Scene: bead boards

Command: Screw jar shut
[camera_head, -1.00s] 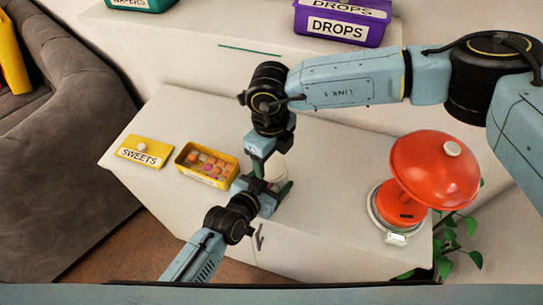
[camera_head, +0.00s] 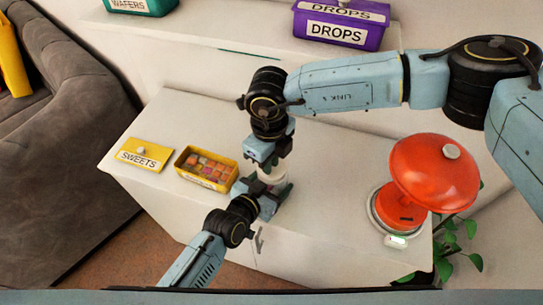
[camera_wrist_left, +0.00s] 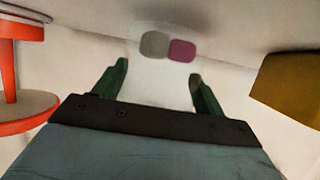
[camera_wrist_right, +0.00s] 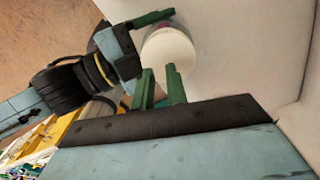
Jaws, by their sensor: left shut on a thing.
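A pale jar with a white lid (camera_wrist_right: 168,50) stands near the front of the white cabinet; in the head view the lid (camera_head: 271,178) is partly hidden by my arms. A grey and a pink piece (camera_wrist_left: 181,50) show at the jar in the left wrist view. My left gripper (camera_wrist_left: 157,88) is shut on the jar, one finger on each side; it also shows in the head view (camera_head: 270,193). My right gripper (camera_head: 271,160) is just above the lid. Its fingers (camera_wrist_right: 161,75) are a narrow gap apart, with nothing clear between them; contact with the lid cannot be told.
A yellow box of sweets (camera_head: 206,183) and its yellow lid (camera_head: 145,154) lie on the cabinet (camera_head: 330,190) at the left. A red-domed dispenser (camera_head: 436,172) stands at the right. Purple (camera_head: 342,22) and green (camera_head: 142,6) boxes are on the shelf behind.

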